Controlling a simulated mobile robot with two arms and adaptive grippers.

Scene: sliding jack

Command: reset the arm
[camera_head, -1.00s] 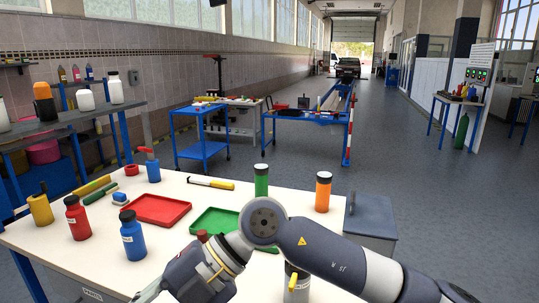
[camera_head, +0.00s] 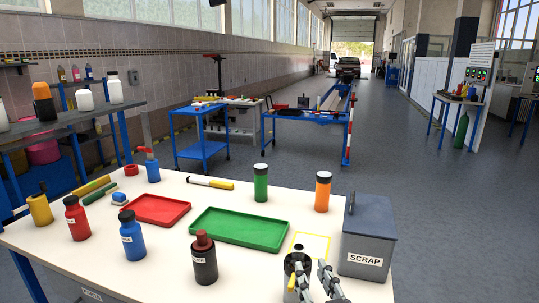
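My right gripper (camera_head: 314,271) is at the bottom edge of the head view, over the near right part of the white table (camera_head: 60,252). Its two grey fingers point up the picture and stand apart, with nothing seen between them. A bottle with a dark top (camera_head: 297,262) stands right beside the left finger, which partly covers it; I cannot tell if they touch. The rest of the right arm is below the picture. My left gripper is not in view.
The grey SCRAP bin (camera_head: 366,240) stands close right of the gripper. A black bottle (camera_head: 204,262) and a green tray (camera_head: 240,228) are to its left. Green (camera_head: 261,184) and orange (camera_head: 323,193) bottles stand behind. A yellow outlined square (camera_head: 312,243) is bare in the middle.

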